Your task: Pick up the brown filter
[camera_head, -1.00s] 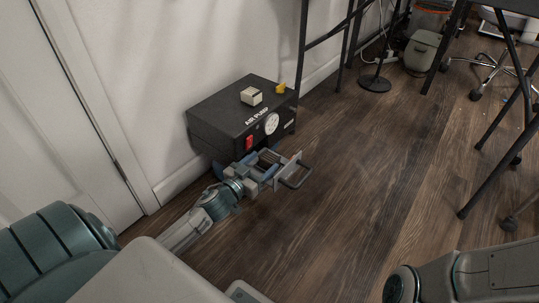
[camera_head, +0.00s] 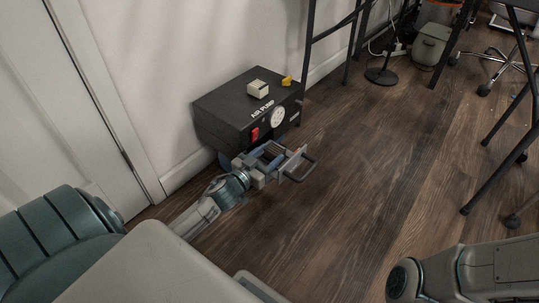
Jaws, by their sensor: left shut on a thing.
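The black air pump (camera_head: 232,108) stands on the floor against the wall, with a red switch and a round white gauge on its front. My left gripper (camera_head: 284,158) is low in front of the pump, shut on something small. A little brown shows between its fingers, which fits the brown filter (camera_head: 296,158), though most of it is hidden by the fingers. A grey loop-shaped handle (camera_head: 304,170) shows at the gripper's far end; I cannot tell what it belongs to. My right gripper is not in view.
A small cream block (camera_head: 258,89) and a yellow piece (camera_head: 287,80) lie on top of the pump. A black round stand base (camera_head: 382,76) and dark table legs (camera_head: 500,165) stand to the right. The wood floor (camera_head: 370,170) between is clear.

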